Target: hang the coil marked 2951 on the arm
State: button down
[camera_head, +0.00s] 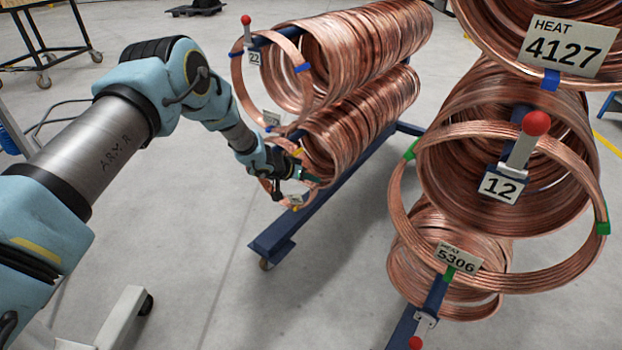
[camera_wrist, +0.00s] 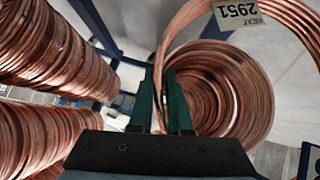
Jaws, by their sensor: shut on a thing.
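The coil marked 2951 (camera_wrist: 291,37) is a thin copper ring with a white tag, upside down at the top right of the wrist view. Its near side runs down between the two green fingers of my gripper (camera_wrist: 161,108), which is shut on it. In the head view my gripper (camera_head: 297,177) is at the front of the lower bundle on the middle rack. The held coil shows there as a small ring with yellow tape (camera_head: 297,207), partly hidden by my wrist. Its tag is too small to read there. Whether it encircles a rack arm cannot be told.
An upper arm labelled 22 (camera_head: 254,58) bears coils (camera_head: 365,45). A lower bundle (camera_head: 365,120) hangs below it. Grey floor (camera_head: 190,230) is clear at left of the blue rack base.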

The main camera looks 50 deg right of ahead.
jog(key=shift+r, duration=0.1)
jog(key=c, duration=0.8)
grip_release()
jog(key=shift+a, duration=0.1)
jog(key=p+v, duration=0.1)
jog(key=v, duration=0.9)
jog(key=shift+w+a+r, duration=0.1)
jog(key=shift+a+r, duration=0.1)
jog(key=shift+a, duration=0.1)
